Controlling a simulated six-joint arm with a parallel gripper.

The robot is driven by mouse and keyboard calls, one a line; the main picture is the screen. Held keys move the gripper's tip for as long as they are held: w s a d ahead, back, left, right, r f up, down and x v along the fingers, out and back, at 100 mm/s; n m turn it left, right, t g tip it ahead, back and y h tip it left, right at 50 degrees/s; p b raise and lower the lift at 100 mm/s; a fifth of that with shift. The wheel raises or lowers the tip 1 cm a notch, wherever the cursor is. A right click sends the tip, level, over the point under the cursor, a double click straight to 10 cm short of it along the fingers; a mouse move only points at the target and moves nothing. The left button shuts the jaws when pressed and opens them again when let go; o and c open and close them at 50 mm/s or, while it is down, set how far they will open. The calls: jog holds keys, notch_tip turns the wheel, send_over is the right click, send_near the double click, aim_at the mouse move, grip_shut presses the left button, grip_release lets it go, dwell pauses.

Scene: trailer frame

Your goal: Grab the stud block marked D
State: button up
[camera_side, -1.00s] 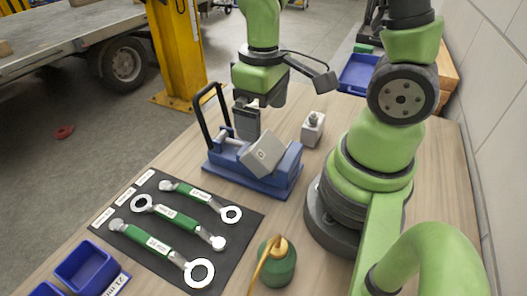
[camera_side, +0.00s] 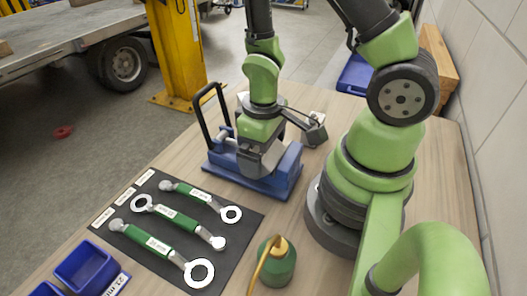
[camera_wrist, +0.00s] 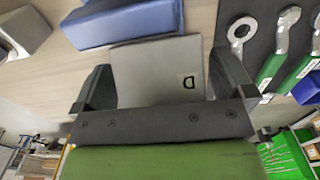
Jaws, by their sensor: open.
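The grey block marked D (camera_wrist: 150,72) lies between the two dark fingers of my gripper (camera_wrist: 160,85) in the wrist view, with its letter facing the camera. The fingers are open, one on each side of it. In the side view my gripper (camera_side: 262,158) is down over the blue vise-like fixture (camera_side: 228,175) and mostly hides the block. The block sits tilted at that fixture, whose blue body also shows in the wrist view (camera_wrist: 120,24). I cannot tell whether either finger touches the block.
Another grey block (camera_side: 316,130) stands right of the fixture, partly behind my wrist parts. A black handle (camera_side: 203,115) rises at the fixture's left. Green wrenches (camera_side: 175,215) lie on a dark mat (camera_side: 240,247) in front. A green oil can (camera_side: 277,262) and blue bins (camera_side: 85,265) stand nearer.

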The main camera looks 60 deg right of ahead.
jog(key=c, duration=1.1)
jog(key=shift+r, duration=0.1)
